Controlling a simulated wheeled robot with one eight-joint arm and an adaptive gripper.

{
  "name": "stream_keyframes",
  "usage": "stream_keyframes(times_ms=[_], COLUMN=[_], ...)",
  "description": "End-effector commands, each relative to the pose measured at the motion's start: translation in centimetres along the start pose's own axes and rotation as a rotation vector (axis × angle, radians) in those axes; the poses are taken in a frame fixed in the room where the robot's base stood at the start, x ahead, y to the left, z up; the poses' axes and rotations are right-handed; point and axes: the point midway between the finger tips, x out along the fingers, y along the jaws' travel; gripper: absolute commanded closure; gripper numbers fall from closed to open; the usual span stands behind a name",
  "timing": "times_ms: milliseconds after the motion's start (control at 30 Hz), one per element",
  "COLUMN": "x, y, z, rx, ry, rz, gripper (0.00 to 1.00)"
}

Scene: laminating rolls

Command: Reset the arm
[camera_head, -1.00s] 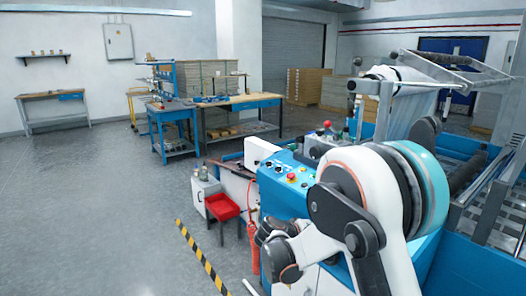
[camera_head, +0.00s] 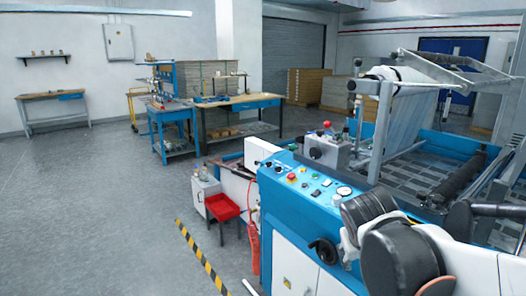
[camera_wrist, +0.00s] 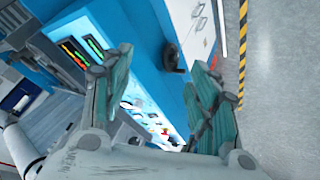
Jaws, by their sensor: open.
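My gripper (camera_wrist: 158,100) shows in the wrist view with its two teal-padded fingers spread wide apart and nothing between them. Beyond the fingers is the blue and white laminating machine (camera_wrist: 150,40). In the head view my arm is at the lower right, in front of the machine (camera_head: 330,215); the gripper itself cannot be made out there.
A red stool (camera_head: 222,207) stands beside a small white cabinet (camera_head: 203,190) left of the machine. A black and yellow floor stripe (camera_head: 200,255) runs along the open grey floor. Workbenches (camera_head: 240,102) stand farther back. A roll of film (camera_head: 397,75) hangs on the machine's frame.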

Motion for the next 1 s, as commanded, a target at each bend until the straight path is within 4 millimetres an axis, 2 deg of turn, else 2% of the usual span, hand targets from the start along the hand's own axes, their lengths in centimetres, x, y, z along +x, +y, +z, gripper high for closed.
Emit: stream_keyframes(times_ms=[33,200,400,500,700,1000], x=[-0.9,-3.5,-5.8,-6.5,-7.1,-7.2], y=[0.1,-0.5,-1.6,-2.2,-2.9,-3.0], z=[1.3,5.2,9.4,10.9,12.5,12.6], rx=[0.014,0.06,0.118,0.141,0.167,0.169], ry=[0.001,0.015,0.038,0.051,0.064,0.066], rz=[-0.023,-0.109,-0.201,-0.236,-0.272,-0.276], gripper=[0.46,0.46,0.46,0.46,0.46,0.46])
